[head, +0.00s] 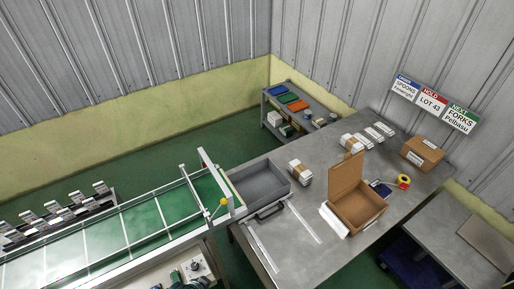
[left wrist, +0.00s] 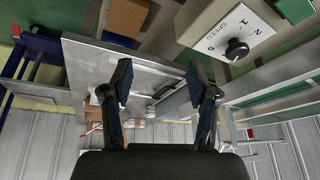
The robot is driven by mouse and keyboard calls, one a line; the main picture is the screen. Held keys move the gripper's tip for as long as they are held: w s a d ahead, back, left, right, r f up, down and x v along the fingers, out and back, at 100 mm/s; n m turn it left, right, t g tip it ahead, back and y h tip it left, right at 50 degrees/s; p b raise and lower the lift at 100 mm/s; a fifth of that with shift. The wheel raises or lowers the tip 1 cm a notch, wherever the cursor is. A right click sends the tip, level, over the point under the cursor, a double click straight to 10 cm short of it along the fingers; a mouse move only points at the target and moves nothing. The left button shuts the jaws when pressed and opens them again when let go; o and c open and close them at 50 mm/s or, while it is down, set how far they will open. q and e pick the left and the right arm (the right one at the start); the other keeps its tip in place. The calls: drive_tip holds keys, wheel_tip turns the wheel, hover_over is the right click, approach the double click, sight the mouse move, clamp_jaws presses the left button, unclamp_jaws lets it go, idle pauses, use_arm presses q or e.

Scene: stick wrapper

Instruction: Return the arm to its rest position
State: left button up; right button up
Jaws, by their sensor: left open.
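My left gripper (left wrist: 158,82) shows in the left wrist view with its two dark fingers spread wide apart. Nothing is between the fingertips. The view appears upside down, with the grey worktable beyond the fingers. A beige control box (left wrist: 232,30) with a black knob marked SPEED is at the upper right of that view, apart from the fingers. My right gripper is in neither view.
The grey worktable (head: 300,235) holds a grey tray (head: 262,182), an open cardboard box (head: 358,207), several wrapped bundles, a tape roll (head: 403,181) and a closed carton (head: 421,152). A green conveyor (head: 145,222) meets the table from the left. The table's front has bare room.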

use_arm(q)
drive_tip(key=s+a+f+n+y, duration=0.2)
drive_tip(key=s+a+f+n, duration=0.1)
drive_tip(key=s+a+n, duration=0.25)
drive_tip(key=s+f+m+g+b, duration=0.1)
drive_tip(key=s+f+b, duration=0.15)
drive_tip(key=f, duration=1.45)
drive_tip(key=s+f+g+b, duration=0.1)
drive_tip(key=f+b, duration=0.2)
drive_tip(key=f, duration=1.4)
drive_tip(key=s+a+f+g+b, duration=0.1)
drive_tip(key=s+a+f+b, duration=0.2)
drive_tip(key=s+f, duration=1.2)
drive_tip(key=shift+s+f, duration=0.3)
drive_tip(key=shift+f, duration=0.45)
